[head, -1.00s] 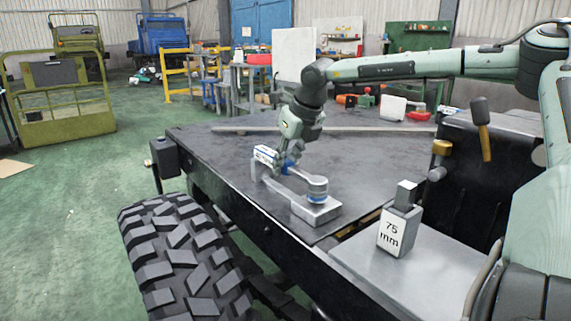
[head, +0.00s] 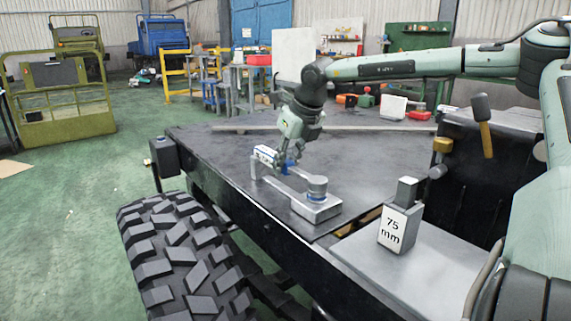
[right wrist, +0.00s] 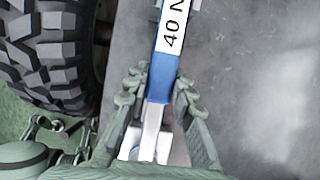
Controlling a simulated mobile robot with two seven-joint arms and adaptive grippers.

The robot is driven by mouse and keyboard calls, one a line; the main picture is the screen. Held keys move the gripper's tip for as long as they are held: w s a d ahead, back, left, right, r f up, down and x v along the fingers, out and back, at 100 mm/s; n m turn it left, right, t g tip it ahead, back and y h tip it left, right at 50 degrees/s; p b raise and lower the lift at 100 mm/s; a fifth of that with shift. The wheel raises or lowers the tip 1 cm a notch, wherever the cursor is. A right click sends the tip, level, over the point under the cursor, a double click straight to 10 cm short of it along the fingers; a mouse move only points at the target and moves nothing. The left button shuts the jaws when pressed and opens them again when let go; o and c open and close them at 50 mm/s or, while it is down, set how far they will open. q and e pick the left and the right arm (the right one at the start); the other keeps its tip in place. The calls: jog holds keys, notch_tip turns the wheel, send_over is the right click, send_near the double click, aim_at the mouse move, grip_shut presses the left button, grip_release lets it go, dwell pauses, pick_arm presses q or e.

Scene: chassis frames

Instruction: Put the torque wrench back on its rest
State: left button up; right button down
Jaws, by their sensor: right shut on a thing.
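The torque wrench (head: 265,155) has a white label and a blue grip. In the right wrist view its label (right wrist: 174,28) reads "40 N" and its silver shaft runs toward the bottom. My right gripper (head: 288,163) is shut on the blue grip, with fingers on both sides of it (right wrist: 160,90). The grey rest (head: 316,209) stands on the dark tabletop, with a block at the near right and an upright at the far left. The wrench lies along and over the rest. I cannot tell whether it touches both supports. My left gripper is not in view.
A block marked "75 mm" (head: 396,228) stands on the lighter plate at right front. A mallet (head: 483,126) stands at the dark panel on the right. A long bar (head: 250,128) lies along the back of the tabletop. A large tyre (head: 180,260) is below the left edge.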

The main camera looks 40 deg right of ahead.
jog(key=shift+r, duration=0.1)
jog(key=c, duration=1.3)
grip_release()
jog(key=shift+o, duration=0.5)
jog(key=shift+r+p, duration=1.8)
jog(key=shift+r, duration=1.7)
jog(key=shift+f, duration=0.1)
